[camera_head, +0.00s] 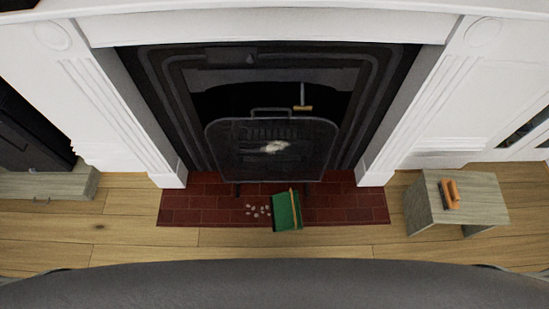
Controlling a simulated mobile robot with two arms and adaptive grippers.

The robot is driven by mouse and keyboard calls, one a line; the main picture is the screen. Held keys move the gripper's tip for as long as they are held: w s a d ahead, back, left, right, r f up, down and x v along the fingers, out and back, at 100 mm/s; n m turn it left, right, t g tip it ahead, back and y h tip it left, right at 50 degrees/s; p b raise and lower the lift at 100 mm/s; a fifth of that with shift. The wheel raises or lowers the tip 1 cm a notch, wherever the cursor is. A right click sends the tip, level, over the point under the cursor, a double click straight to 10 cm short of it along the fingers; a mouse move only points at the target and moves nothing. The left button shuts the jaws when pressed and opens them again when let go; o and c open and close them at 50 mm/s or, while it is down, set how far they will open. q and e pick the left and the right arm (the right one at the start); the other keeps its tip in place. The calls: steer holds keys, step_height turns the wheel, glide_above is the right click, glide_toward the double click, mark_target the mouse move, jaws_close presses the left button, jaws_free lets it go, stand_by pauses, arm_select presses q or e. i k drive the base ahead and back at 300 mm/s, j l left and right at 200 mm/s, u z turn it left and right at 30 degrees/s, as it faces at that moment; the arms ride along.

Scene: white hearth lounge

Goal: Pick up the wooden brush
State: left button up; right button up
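An orange-brown object (451,194), which looks like the wooden brush, lies on top of a small grey wooden stool (481,191) at the right. Its bristles cannot be made out. A second brush-like thing with a thin upright handle and a yellowish head (303,107) shows above the right part of the fire screen, at the dark fireplace opening. I cannot tell what holds it up. Neither of my grippers is in view.
A black fire screen (235,165) stands before the white fireplace. On the red brick hearth (185,208) lie a green object (287,211) and several small pale bits (258,211). A low grey ledge (65,184) is at the left. Wooden floor (340,258) is clear in front.

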mark_target(449, 194)
steer(key=z, duration=1.75)
